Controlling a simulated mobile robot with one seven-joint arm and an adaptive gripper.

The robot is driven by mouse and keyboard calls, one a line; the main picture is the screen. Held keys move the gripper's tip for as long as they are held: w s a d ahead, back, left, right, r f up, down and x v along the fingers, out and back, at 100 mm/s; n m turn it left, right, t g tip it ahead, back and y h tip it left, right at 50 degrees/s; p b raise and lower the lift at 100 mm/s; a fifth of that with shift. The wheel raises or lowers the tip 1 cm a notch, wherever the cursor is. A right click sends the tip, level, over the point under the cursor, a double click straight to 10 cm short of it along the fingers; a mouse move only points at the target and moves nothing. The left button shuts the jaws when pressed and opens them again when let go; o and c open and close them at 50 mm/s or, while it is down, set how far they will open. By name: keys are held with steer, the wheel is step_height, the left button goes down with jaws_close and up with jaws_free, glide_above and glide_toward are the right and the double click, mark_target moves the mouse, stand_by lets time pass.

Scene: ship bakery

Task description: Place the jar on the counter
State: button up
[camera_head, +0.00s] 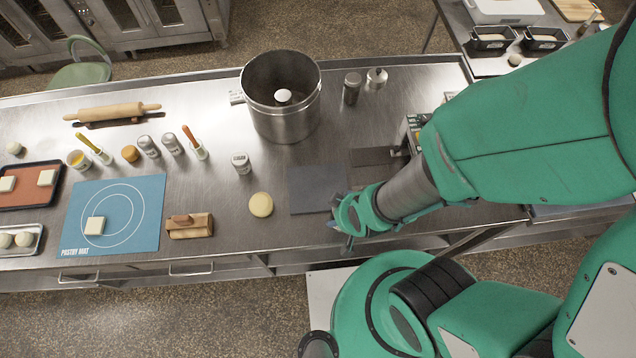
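The counter (330,140) is a long steel worktop across the view. Which jar is meant I cannot tell. A small pale labelled jar (240,163) stands upright on it, left of the grey square mat. Two similar pale jars with grey lids, the left one (148,146) and the right one (172,144), stand further left. A small jar with yellow contents (78,160) stands near the dark tray. My gripper (344,224) is at the counter's front edge, beside the grey mat. It points down and left; its fingers are partly hidden, and I see nothing clearly held.
A large steel pot (283,105) stands at the back, with a dark shaker (352,88) and a small metal canister (376,79) beside it. The grey mat (316,190) is bare. A blue pastry mat (114,216), a rolling pin (112,112) and a wooden tool (189,226) lie left.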

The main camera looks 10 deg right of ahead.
steer(key=shift+s, duration=0.25)
steer(key=shift+w, duration=0.15)
steer(key=shift+w+a+f+b, duration=0.1)
steer(key=shift+w+a+b, duration=0.1)
steer(key=shift+w, duration=0.35)
steer(key=shift+w+a+b, duration=0.15)
steer(key=shift+w, duration=0.35)
steer(key=w+a, duration=0.1)
steer(key=w, duration=0.3)
steer(key=w+a, duration=0.2)
steer(key=w, duration=0.2)
steer(key=w+a+f+p, duration=0.1)
steer(key=w, duration=0.3)
steer(key=shift+w+a+f, duration=0.1)
steer(key=shift+w+a, duration=0.15)
steer(key=shift+w, duration=0.15)
steer(key=shift+c, duration=0.2)
steer(key=shift+f, duration=1.75)
steer(key=shift+f, duration=0.15)
